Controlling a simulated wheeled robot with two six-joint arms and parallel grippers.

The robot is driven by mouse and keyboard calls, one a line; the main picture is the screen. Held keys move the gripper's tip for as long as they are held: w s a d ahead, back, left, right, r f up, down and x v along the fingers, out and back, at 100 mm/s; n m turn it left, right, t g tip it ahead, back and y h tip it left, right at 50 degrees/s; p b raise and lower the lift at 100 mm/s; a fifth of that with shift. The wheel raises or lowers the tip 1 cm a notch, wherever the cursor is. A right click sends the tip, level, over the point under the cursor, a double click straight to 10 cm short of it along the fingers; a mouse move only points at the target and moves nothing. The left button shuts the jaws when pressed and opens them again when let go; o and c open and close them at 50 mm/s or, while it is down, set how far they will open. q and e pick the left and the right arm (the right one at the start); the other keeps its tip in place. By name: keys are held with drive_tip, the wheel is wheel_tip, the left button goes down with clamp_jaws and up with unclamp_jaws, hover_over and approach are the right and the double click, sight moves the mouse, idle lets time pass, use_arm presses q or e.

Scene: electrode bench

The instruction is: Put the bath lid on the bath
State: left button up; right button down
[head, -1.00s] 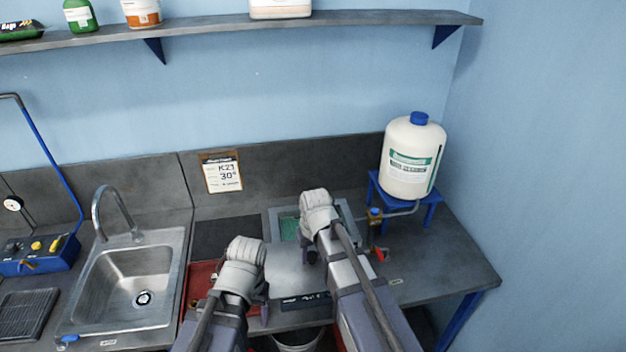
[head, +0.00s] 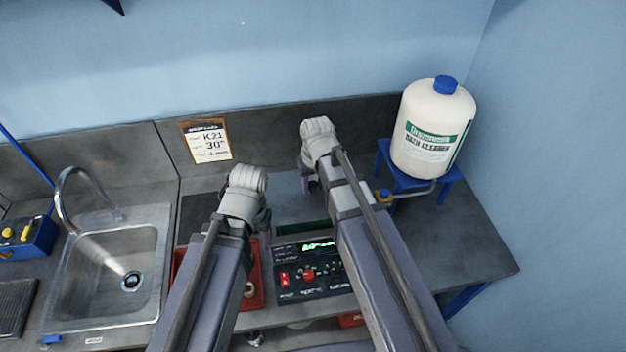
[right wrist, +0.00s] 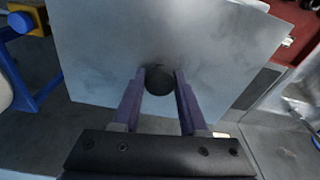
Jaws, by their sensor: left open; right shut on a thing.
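The bath lid is a flat grey metal plate (head: 283,205) with a round black knob (right wrist: 159,80). My right gripper (head: 311,186) is shut on that knob; in the right wrist view its two purple fingers (right wrist: 159,88) stand either side of it. The bath (head: 312,272) has a dark front panel with a lit green display and red controls. A strip of its green opening shows in front of the lid; the lid hides the rest. I cannot tell whether the lid touches the rim. My left gripper (head: 265,224) is open and empty, left of the lid; its fingers are mostly hidden.
A large white cleaner bottle (head: 434,130) stands on a blue stand (head: 446,185) to the right. A red tray (head: 254,290) is left of the bath. A steel sink (head: 110,265) is further left. A notice card (head: 207,141) leans at the back. The right bench end is clear.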

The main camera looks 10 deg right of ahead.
sight(313, 195)
drive_tip(key=shift+s+f, duration=0.1)
drive_tip(key=shift+f+b, duration=0.85)
drive_tip(key=shift+b, duration=0.05)
wheel_tip(313, 195, down, 4)
drive_tip(key=b, duration=0.4)
drive_tip(key=shift+f+b, duration=0.55)
idle(0.7)
unclamp_jaws()
idle(0.4)
drive_tip(key=shift+r, duration=0.15)
drive_tip(key=shift+r+p, duration=3.45)
drive_tip(key=shift+p, duration=0.1)
drive_tip(key=shift+f, duration=0.2)
